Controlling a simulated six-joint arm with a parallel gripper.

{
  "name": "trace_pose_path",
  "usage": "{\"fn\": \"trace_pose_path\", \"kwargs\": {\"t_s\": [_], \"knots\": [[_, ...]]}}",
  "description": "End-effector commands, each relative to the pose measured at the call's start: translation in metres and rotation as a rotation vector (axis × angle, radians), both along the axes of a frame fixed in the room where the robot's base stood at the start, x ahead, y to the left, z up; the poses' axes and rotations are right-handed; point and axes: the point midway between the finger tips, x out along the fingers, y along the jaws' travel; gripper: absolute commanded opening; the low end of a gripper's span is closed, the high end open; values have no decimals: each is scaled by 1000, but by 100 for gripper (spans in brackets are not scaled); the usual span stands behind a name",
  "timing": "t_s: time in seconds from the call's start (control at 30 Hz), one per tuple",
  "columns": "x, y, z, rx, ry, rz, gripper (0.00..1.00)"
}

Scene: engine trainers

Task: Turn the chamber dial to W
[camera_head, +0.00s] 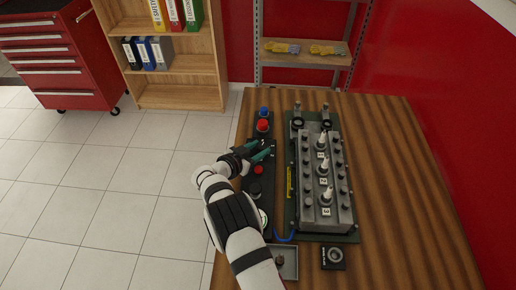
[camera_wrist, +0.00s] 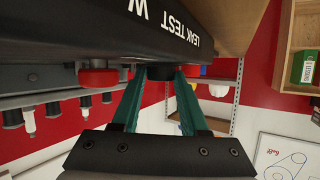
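The black control panel (camera_head: 266,190) lies along the left side of the table, left of the engine trainer. In the wrist view the panel's dark edge (camera_wrist: 200,38) carries the letters "W" and "LEAK TEST". A black dial (camera_wrist: 160,72) shows there beside the LEAK TEST lettering. I cannot read its pointer. My gripper (camera_head: 266,149) is over the upper half of the panel. Its green fingers (camera_wrist: 161,80) are apart, with tips on either side of the black dial. I cannot tell whether they touch it. In the head view the fingers largely hide the dial.
A red button (camera_wrist: 97,77) sits close beside the left finger. The grey engine block (camera_head: 340,205) with several plugs is close on the right. The table's right side is clear.

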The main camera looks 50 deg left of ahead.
Motion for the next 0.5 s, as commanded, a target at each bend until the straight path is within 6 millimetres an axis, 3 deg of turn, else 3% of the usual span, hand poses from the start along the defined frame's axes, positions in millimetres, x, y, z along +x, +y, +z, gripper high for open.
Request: {"fn": "trace_pose_path", "kwargs": {"t_s": [0.03,0.17,0.5], "knots": [[0,0,0,1,0,-1,52],[0,0,0,1,0,-1,73],[-5,0,2,0,0,0,73]]}}
